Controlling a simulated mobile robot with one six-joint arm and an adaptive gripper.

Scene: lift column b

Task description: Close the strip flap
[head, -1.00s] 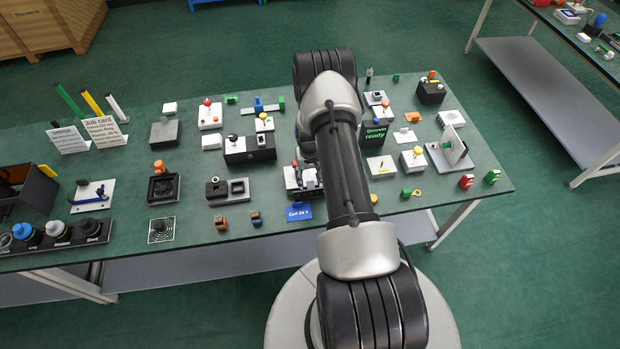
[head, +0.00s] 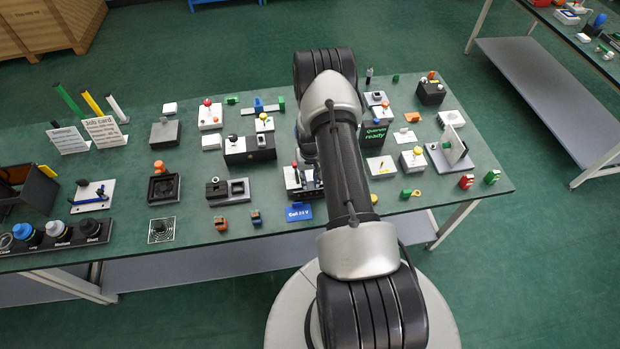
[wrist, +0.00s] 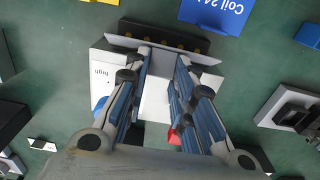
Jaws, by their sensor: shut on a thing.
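The strip flap (wrist: 150,43) is a long, thin grey strip along the far edge of a white block marked "high" (wrist: 100,73). A dark strip with several small yellowish spots lies just behind it. My gripper (wrist: 164,56) is over the block, its fingertips at the middle of the flap. It is closed on the flap, though the contact is hard to make out. In the head view the same unit (head: 292,182) stands on the bench, partly hidden by my arm. Blue and red parts show beside the fingers in the wrist view.
A blue "Coil 24 V" card (head: 298,212) lies in front of the unit. A grey fixture (head: 228,192) stands to the left, and a black box (head: 250,149) behind it. A white block with a yellow knob (head: 412,163) is to the right. Small parts crowd the bench.

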